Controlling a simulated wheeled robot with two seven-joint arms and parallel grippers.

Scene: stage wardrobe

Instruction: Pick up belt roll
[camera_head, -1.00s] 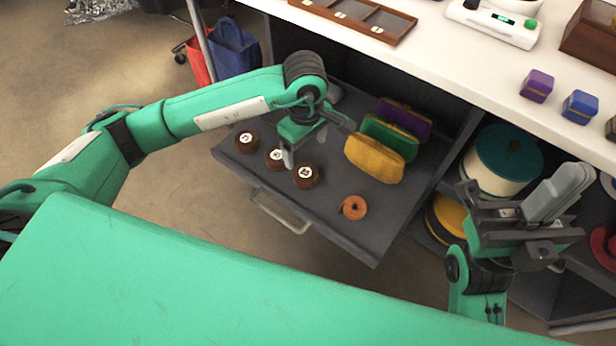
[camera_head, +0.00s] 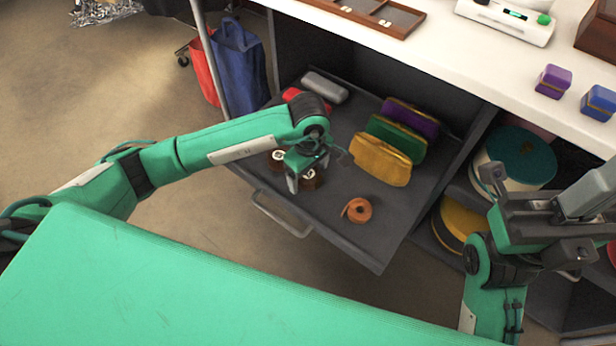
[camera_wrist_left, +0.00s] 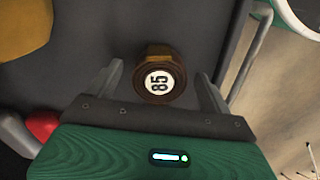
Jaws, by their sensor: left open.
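A brown belt roll with a white label reading 85 (camera_wrist_left: 160,82) lies between the fingers of my left gripper (camera_wrist_left: 160,88) in the left wrist view. The gripper is open, and I see gaps at both sides of the roll. In the head view my left gripper (camera_head: 305,183) is low over the rightmost brown roll (camera_head: 314,181) and partly hides it. Another brown roll (camera_head: 277,159) shows behind the gripper, partly covered by my arm. My right gripper (camera_head: 545,195) is at the right, away from the rolls, its fingers apart.
The rolls are on a dark pull-out drawer (camera_head: 335,235). An orange coil (camera_head: 357,210) lies to the right, with yellow (camera_head: 380,159), green (camera_head: 397,138) and purple (camera_head: 410,119) pouches beyond. A grey case (camera_head: 325,87) lies at the back. The white counter (camera_head: 480,65) overhangs the drawer's rear.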

